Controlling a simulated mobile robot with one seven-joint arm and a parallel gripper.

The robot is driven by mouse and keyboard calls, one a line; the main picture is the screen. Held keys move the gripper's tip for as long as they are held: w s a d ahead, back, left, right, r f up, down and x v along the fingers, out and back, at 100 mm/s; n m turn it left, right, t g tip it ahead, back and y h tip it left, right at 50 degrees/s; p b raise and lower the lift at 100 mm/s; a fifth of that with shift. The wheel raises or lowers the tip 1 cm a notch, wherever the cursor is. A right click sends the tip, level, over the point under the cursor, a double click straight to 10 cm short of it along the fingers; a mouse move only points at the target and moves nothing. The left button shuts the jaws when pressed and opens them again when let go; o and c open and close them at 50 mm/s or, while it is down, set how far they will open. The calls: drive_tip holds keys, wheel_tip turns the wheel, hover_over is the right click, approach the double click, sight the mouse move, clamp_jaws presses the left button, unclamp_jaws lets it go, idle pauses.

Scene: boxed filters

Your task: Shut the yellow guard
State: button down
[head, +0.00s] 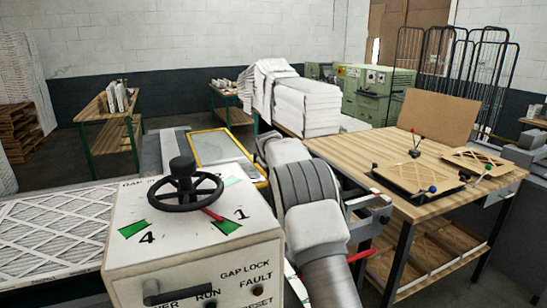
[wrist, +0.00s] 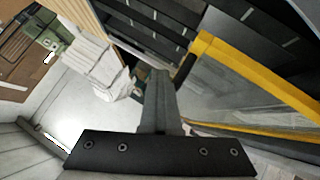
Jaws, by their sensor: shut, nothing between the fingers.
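The yellow guard (head: 222,148) is a clear panel in a yellow frame, beyond the control box and left of my arm in the head view. In the wrist view the guard's yellow frame (wrist: 255,70) runs down the right side, with its clear pane below the bar. I cannot tell its exact angle. My gripper (wrist: 156,76) is shut and empty, left of the yellow frame, with a gap showing between them in the picture.
A control box (head: 195,230) with a black handwheel (head: 185,187) stands in front. A pleated filter (head: 55,225) lies on the line at left. A wooden table (head: 440,205) with lidded fixtures is at right. A white stack (head: 305,105) stands behind my arm.

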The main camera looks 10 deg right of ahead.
wheel_tip(320, 180, down, 9)
drive_tip(key=m+y+b, duration=0.1)
drive_tip(key=y+b, duration=0.1)
drive_tip(key=b, duration=0.1)
drive_tip(key=shift+d+g, duration=0.15)
drive_tip(key=shift+g, duration=0.25)
